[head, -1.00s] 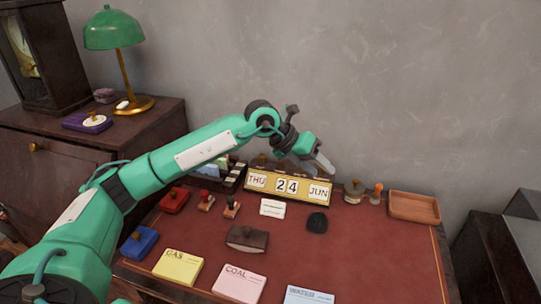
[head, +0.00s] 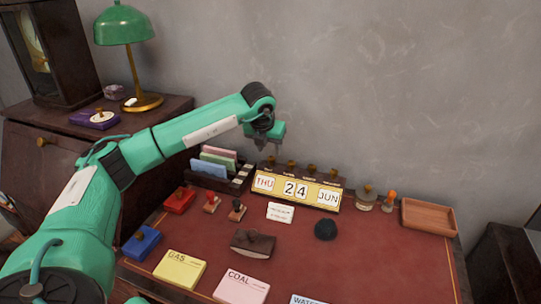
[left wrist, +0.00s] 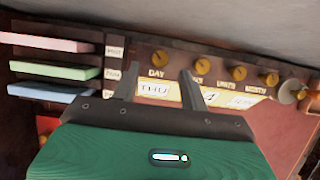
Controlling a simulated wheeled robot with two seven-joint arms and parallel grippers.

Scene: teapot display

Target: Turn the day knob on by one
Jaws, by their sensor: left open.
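The yellow desk calendar (head: 312,192) stands at the back of the desk and reads THU, 24, JUN. A row of brass knobs runs along its top. The day knob (left wrist: 160,57) is at the left end, above the DAY label and the THU card. In the head view my left gripper (head: 265,140) is above the calendar's left end, with its fingers partly hidden. In the left wrist view the left gripper (left wrist: 160,68) is open, with one finger on each side of the day knob in the picture. I cannot tell whether they touch it. My right gripper is not in view.
A letter rack (head: 215,165) with coloured cards stands just left of the calendar. Stamps (head: 237,210), a white card (head: 280,212) and a dark round object (head: 325,230) lie in front. A wooden tray (head: 428,216) is at right. The wall rises close behind.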

